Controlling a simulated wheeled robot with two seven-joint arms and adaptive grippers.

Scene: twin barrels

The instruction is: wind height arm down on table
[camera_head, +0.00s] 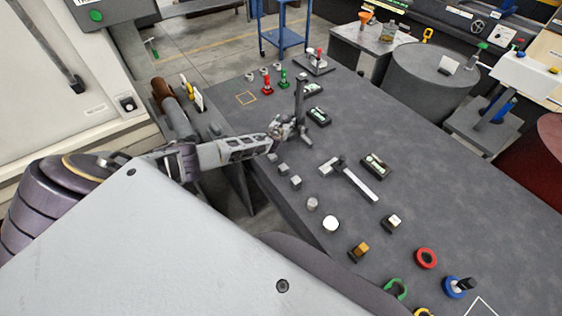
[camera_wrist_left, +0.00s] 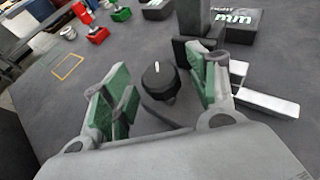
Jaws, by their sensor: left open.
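The height gauge stands on the dark table (camera_head: 440,185) with an upright dark column (camera_head: 299,95), which also shows in the left wrist view (camera_wrist_left: 193,18). A black box (camera_head: 319,116) with a "mm" label sits beside it. In the left wrist view a round black knob (camera_wrist_left: 159,82) with a white mark lies between my left gripper's green-padded fingers (camera_wrist_left: 158,98). The fingers are open, with gaps on both sides of the knob. In the head view my left gripper (camera_head: 290,130) is at the column's foot. I cannot make out the height arm clearly.
A pale bar (camera_wrist_left: 265,97) lies right of the fingers. A T-shaped metal tool (camera_head: 352,180) lies on the table. Small blocks (camera_head: 296,181) line the near edge. Red (camera_head: 267,86) and green (camera_head: 283,78) pieces stand at the far left.

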